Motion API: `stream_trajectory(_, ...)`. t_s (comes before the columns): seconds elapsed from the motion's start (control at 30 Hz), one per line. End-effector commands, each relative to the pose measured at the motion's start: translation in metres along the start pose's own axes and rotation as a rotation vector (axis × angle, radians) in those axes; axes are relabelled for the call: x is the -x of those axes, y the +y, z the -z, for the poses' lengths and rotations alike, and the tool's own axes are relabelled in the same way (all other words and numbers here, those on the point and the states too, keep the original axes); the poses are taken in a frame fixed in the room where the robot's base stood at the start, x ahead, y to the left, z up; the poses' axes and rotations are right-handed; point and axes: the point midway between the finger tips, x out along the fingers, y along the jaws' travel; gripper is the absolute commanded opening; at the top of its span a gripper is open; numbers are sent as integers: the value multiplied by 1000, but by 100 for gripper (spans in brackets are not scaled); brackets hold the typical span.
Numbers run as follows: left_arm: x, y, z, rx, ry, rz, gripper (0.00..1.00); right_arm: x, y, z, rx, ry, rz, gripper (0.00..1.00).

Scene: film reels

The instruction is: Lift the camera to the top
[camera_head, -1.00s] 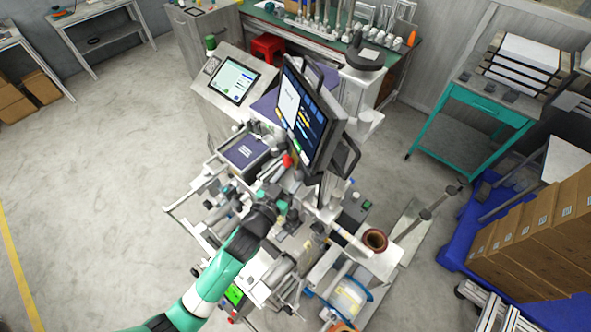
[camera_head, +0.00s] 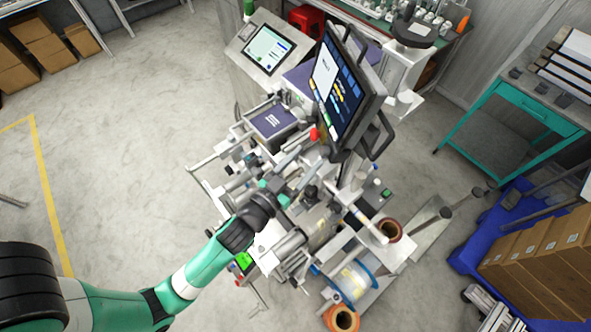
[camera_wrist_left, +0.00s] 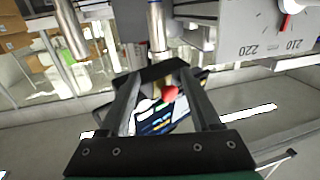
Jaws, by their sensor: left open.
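My left gripper (camera_head: 283,197) reaches from the lower left into the rods and brackets of the machine (camera_head: 262,250). In the left wrist view its two dark fingers (camera_wrist_left: 163,90) stand apart. A red knob (camera_wrist_left: 170,93) appears between them below a metal rod (camera_wrist_left: 157,28); I cannot tell whether they touch it. A grey plate with a number scale (camera_wrist_left: 255,28) is at the upper right there. No part is clearly recognisable as the camera. The head view shows a red knob (camera_head: 314,133) beside the large monitor (camera_head: 340,85). My right gripper is out of view.
A tilted tablet panel (camera_head: 267,48) stands behind the machine. A copper-coloured roll (camera_head: 389,230) and a film reel (camera_head: 357,280) are at its right and front. A teal-framed table (camera_head: 540,108) and cardboard boxes (camera_head: 535,255) stand at right.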

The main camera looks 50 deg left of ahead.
Motion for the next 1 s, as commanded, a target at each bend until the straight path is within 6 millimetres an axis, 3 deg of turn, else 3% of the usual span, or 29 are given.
stream_trajectory(0.1, 26, 1, -3, 0, 0, -2, 64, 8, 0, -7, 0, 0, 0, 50)
stream_trajectory(0.3, 45, 0, 0, 0, 2, -1, 64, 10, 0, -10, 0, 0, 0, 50)
stream_trajectory(0.87, 45, 0, 2, 0, 2, 0, 64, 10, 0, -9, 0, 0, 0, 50)
stream_trajectory(0.93, 44, 2, 10, 2, 9, -4, 64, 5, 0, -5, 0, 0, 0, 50)
stream_trajectory(1.0, 36, 5, 30, 9, 44, -9, 64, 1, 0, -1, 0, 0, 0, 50)
